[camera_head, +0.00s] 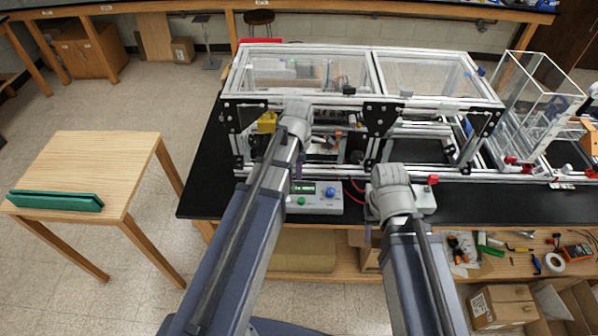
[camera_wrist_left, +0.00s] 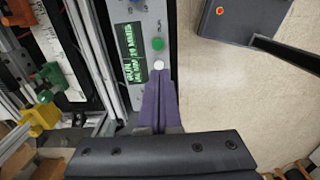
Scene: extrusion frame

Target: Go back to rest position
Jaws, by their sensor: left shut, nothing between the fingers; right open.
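My left gripper (camera_wrist_left: 160,98) shows as two purple fingers pressed together with nothing between them. Its tips are next to a white button (camera_wrist_left: 158,65) on the grey control box (camera_wrist_left: 147,18); I cannot tell whether they touch it. In the head view, my left gripper (camera_head: 297,174) hangs below its wrist, in front of the control box (camera_head: 322,207), mostly hidden by the arm. My right gripper (camera_head: 368,237) is open and partly hidden behind its wrist, at the black bench's front edge.
The extrusion frame (camera_head: 372,104) with clear panels stands on the black bench (camera_head: 205,180), just beyond both wrists. A clear tank (camera_head: 535,105) stands at the right. A small wooden table (camera_head: 95,165) holds a green bar (camera_head: 55,201) at the left. Floor between table and bench is clear.

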